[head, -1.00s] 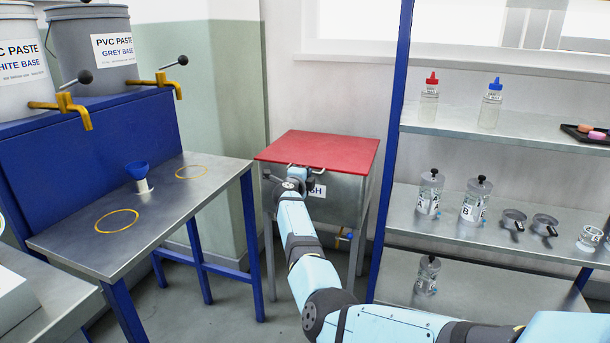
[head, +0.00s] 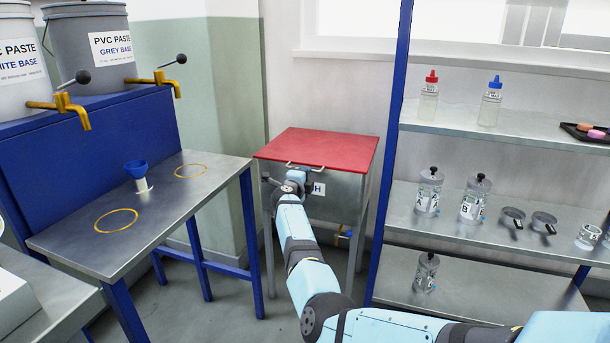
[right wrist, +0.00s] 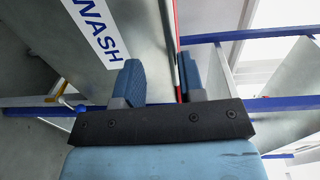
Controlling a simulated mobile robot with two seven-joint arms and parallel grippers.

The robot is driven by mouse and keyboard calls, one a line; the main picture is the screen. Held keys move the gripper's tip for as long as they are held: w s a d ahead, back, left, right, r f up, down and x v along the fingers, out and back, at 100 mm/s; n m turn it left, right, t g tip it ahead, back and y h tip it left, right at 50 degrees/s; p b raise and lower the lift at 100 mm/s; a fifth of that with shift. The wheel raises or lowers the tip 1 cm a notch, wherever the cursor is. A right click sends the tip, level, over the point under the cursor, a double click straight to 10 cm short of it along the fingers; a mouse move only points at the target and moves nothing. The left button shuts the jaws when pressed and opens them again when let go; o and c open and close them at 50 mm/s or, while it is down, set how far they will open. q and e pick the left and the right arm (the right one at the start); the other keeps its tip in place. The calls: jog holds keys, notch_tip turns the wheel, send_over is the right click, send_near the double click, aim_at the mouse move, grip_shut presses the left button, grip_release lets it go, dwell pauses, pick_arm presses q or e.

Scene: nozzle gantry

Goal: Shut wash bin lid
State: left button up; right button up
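The wash bin (head: 345,190) is a grey metal box on legs against the back wall. Its red lid (head: 325,150) lies flat across the top, with no gap that I can see. A pale bar handle (head: 318,169) sits at the lid's front edge. My right gripper (head: 301,177) is in front of the bin, just below the handle, and hides part of the label. In the right wrist view the fingers (right wrist: 160,82) stand apart with nothing clearly between them. The lid's red edge (right wrist: 176,25) and the WASH label (right wrist: 97,30) show beyond. My left gripper is out of view.
A blue shelf post (head: 390,150) stands close to the bin's right, with bottles and jars on the shelves. Floor shows between bench and bin.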

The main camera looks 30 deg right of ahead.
pick_arm(q)
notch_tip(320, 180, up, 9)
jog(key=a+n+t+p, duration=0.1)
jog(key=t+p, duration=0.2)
jog(key=p, duration=0.4)
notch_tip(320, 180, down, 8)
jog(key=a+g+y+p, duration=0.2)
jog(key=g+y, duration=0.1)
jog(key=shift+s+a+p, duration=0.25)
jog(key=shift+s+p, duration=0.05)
jog(key=shift+p, duration=0.05)
pick_arm(e)
jog(key=v, duration=1.3)
jog(key=shift+r, duration=0.15)
